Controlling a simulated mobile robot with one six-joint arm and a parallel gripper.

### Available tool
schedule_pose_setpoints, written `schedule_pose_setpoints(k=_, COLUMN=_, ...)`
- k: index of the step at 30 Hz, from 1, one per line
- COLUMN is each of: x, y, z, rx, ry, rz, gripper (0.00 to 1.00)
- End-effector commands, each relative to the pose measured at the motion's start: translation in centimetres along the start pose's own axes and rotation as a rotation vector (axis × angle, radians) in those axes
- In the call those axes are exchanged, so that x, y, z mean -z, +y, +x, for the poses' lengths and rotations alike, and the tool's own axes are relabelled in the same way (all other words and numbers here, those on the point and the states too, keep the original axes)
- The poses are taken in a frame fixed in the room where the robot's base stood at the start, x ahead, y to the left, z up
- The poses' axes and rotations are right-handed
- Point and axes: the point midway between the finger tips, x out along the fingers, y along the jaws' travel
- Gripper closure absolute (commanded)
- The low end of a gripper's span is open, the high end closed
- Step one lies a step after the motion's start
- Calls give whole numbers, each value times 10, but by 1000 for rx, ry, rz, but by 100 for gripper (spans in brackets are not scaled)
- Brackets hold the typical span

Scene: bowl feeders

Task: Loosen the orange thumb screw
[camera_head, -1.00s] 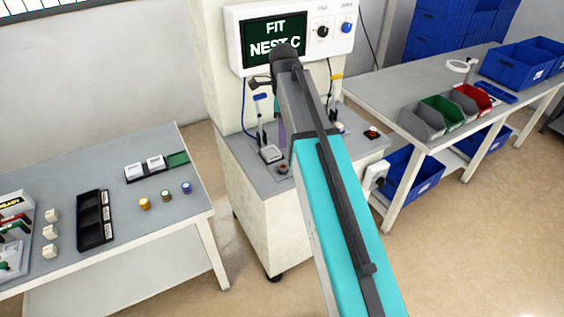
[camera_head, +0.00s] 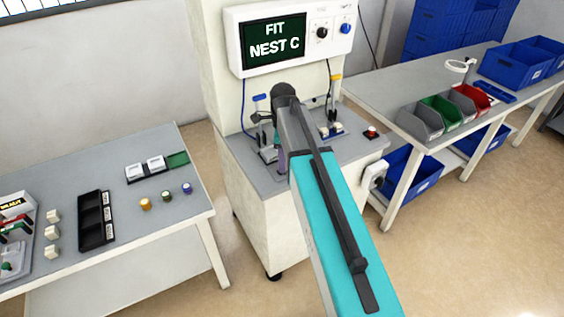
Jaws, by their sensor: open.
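No orange thumb screw can be made out for certain. An orange-yellow topped handle (camera_head: 336,77) stands upright at the back right of the machine's grey worktop (camera_head: 348,148). A blue-topped handle (camera_head: 259,97) stands at the left of the worktop. My gripper (camera_head: 264,118) is open, low over the left side of the worktop near the blue-topped handle. My arm hides most of it, and its fingertips cannot be made out. I cannot tell whether it touches anything.
A screen (camera_head: 273,45) above the worktop reads "FIT NEST C". A red button (camera_head: 372,132) sits at the worktop's right. The left table (camera_head: 165,232) holds a black tray (camera_head: 82,222) and small knobs. The right bench (camera_head: 405,121) carries coloured bins. Floor shows between the furniture.

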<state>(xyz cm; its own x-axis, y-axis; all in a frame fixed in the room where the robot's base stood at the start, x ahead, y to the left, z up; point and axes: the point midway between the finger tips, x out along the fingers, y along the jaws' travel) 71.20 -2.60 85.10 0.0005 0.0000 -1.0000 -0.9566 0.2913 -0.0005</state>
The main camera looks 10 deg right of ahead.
Motion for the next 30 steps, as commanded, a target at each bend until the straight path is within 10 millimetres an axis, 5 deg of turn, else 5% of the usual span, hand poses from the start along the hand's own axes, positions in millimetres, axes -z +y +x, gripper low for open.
schedule_pose_setpoints(k=18, x=-1, y=0, z=19, rx=0, ry=0, rz=-1, gripper=57)
schedule_pose_setpoints(k=26, x=-1, y=0, z=19, rx=0, ry=0, rz=-2, gripper=98)
schedule_pose_setpoints(k=30, x=-2, y=1, z=19, rx=-1, ry=0, rz=-5, gripper=98)
